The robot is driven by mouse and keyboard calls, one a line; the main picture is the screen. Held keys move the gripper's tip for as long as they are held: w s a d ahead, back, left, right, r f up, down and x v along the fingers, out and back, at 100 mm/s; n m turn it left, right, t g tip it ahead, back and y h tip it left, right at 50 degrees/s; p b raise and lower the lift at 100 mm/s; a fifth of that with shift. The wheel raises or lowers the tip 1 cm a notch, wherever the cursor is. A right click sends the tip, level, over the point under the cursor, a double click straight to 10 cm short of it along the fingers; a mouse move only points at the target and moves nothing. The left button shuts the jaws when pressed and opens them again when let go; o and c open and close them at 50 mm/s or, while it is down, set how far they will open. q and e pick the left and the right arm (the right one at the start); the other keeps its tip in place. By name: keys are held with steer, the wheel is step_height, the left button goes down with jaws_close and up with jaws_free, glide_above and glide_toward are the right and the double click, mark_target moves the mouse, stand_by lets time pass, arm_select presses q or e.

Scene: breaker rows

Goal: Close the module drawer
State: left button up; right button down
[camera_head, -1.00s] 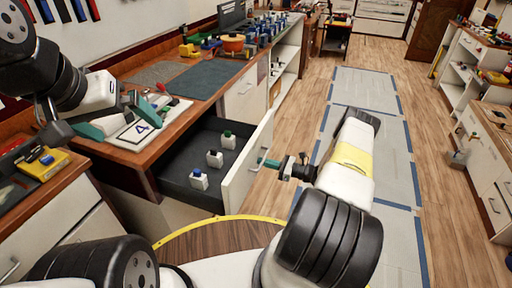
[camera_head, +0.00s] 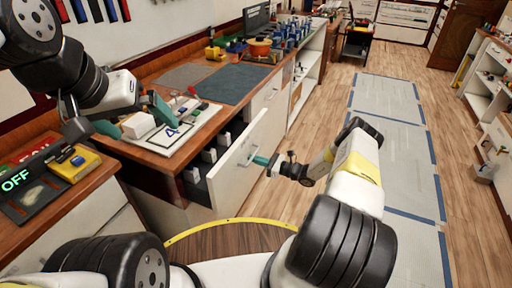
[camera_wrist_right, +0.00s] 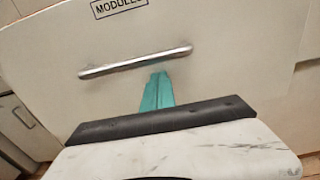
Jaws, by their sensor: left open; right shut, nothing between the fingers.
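The module drawer (camera_head: 226,182) is partly open below the counter, with a dark interior. Several white modules (camera_head: 209,155) show inside, partly hidden by its front panel. In the right wrist view the front panel (camera_wrist_right: 230,65) carries a MODULES label (camera_wrist_right: 118,7) and a metal handle (camera_wrist_right: 135,62). My right gripper (camera_head: 262,161) is shut and empty, its teal fingertips at the drawer front by the handle; they also show just below the handle in the wrist view (camera_wrist_right: 157,90). Contact is hard to tell. My left gripper (camera_head: 133,117) is open above the counter, near a white block (camera_head: 138,125).
A yellow device (camera_head: 76,163) and an OFF display (camera_head: 15,180) are at the left. Open floor (camera_head: 300,122) lies right of the drawer.

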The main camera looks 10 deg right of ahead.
steer(key=x, duration=1)
steer(key=shift+w+a, duration=0.1)
steer(key=shift+x, duration=0.9)
arm_select(q)
steer(key=shift+w+a, duration=0.1)
steer(key=shift+a, duration=0.1)
arm_select(e)
steer(key=shift+w+a, duration=0.15)
steer(key=shift+a+r, duration=0.1)
steer(key=shift+r, duration=0.05)
